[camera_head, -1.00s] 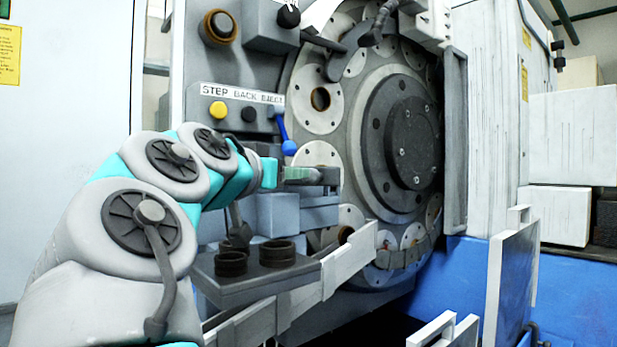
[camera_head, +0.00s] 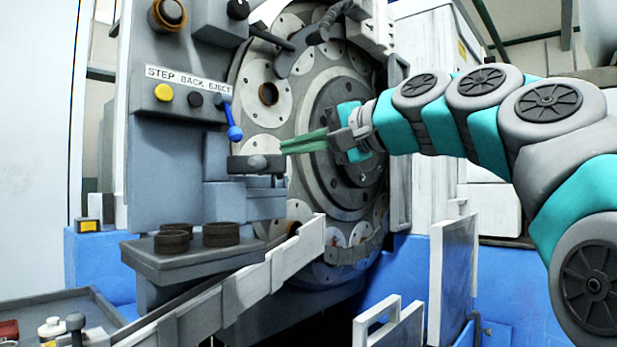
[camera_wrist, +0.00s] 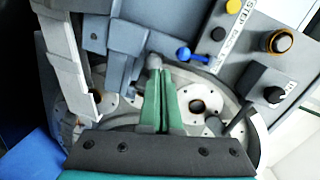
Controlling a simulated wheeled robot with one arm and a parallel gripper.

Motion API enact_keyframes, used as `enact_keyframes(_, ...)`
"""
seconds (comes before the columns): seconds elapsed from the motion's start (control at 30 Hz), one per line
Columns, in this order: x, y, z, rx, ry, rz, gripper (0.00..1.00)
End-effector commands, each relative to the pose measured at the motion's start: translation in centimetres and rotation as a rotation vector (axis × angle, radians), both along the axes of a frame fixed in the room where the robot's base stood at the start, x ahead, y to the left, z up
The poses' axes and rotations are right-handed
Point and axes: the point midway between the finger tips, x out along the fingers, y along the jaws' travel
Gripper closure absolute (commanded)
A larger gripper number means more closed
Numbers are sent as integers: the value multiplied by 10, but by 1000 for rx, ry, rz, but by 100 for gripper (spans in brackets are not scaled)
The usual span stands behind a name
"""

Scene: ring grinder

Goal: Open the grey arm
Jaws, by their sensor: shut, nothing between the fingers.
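A short dark grey arm (camera_head: 240,165) with a rounded grey knob sticks out in front of the large round disc, below the blue-tipped lever. In the wrist view its rounded grey end (camera_wrist: 155,61) shows right at my fingertips. My gripper (camera_head: 284,146) comes in from the right with its green fingers pointing left. The fingers are together with nothing between them. Their tips are close to the right end of the grey arm, slightly above it in the head view. I cannot tell whether they touch it. The wrist view shows the green fingers (camera_wrist: 161,80) side by side.
A panel labelled STEP BACK EJECT (camera_head: 187,80) and a blue lever (camera_head: 235,131) are above the grey arm. Dark rings (camera_head: 221,234) sit on a shelf below. A pale sloping chute (camera_head: 270,280) crosses in front. The large disc (camera_head: 330,190) stands behind my gripper.

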Motion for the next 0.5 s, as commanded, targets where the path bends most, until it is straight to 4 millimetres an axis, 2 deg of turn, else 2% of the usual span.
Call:
enact_keyframes(0.03, 8, -10, -12, 70, 45, 46, 100)
enact_keyframes(0.23, 29, -41, -30, 269, 152, 167, 100)
enact_keyframes(0.37, 35, -49, -34, 321, 176, 197, 100)
enact_keyframes(0.5, 39, -42, -34, 327, 180, 202, 100)
